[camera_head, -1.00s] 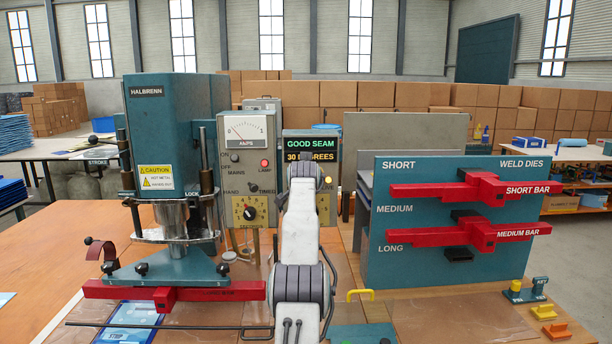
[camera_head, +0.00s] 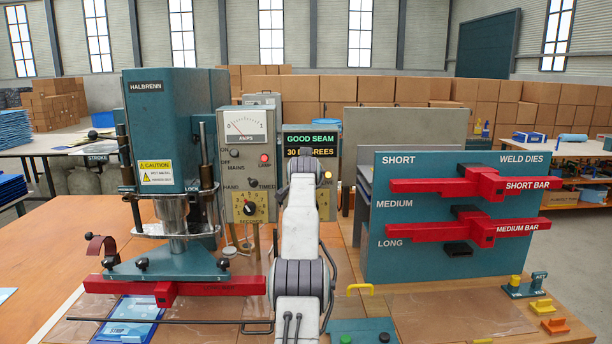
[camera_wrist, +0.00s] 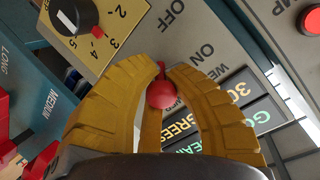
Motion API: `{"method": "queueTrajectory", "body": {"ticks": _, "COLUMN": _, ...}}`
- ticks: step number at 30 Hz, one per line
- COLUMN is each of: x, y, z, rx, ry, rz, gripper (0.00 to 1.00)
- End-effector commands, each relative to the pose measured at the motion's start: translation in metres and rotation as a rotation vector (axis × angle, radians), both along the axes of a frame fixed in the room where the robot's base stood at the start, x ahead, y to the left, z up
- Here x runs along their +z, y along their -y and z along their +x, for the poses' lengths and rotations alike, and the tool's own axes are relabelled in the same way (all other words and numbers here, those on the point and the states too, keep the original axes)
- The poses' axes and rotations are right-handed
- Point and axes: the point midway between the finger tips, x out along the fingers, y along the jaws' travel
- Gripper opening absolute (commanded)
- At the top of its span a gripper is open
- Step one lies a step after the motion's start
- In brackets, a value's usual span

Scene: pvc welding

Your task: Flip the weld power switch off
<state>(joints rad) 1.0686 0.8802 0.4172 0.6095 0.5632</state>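The weld power switch (camera_wrist: 161,94) is a red lever with a round knob on the grey control panel (camera_wrist: 140,25). In the wrist view its panel labels OFF, ON and part of WELD show beside and beyond it. My gripper (camera_wrist: 162,66) has its yellow fingers curved in on both sides of this lever. The tips lie close to its stem; I cannot tell whether they press on it. In the head view my own arm hides the switch and the gripper. The panel (camera_head: 238,160) there carries an AMPS meter (camera_head: 245,128) and a red lamp (camera_head: 264,158).
A display (camera_head: 310,146) reading GOOD SEAM and 30 DEGREES adjoins the panel. A black-and-yellow dial (camera_wrist: 75,15) is near my fingers. The blue HALBRENN press (camera_head: 165,125) stands left. A weld dies rack (camera_head: 420,250) with red bars stands right.

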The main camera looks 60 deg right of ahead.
Motion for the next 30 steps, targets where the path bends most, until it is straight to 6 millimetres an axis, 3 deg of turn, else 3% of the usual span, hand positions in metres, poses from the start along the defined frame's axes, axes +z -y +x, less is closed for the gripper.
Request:
{"method": "queueTrajectory", "body": {"ticks": 16, "x": -0.005, "y": -0.001, "z": 0.0, "rx": 0.0, "ry": 0.015, "rz": -0.023, "gripper": 0.0}}
{"method": "queueTrajectory", "body": {"ticks": 30, "x": -0.019, "y": -0.003, "z": 0.0, "rx": -0.002, "ry": 0.14, "rz": -0.22, "gripper": 0.0}}
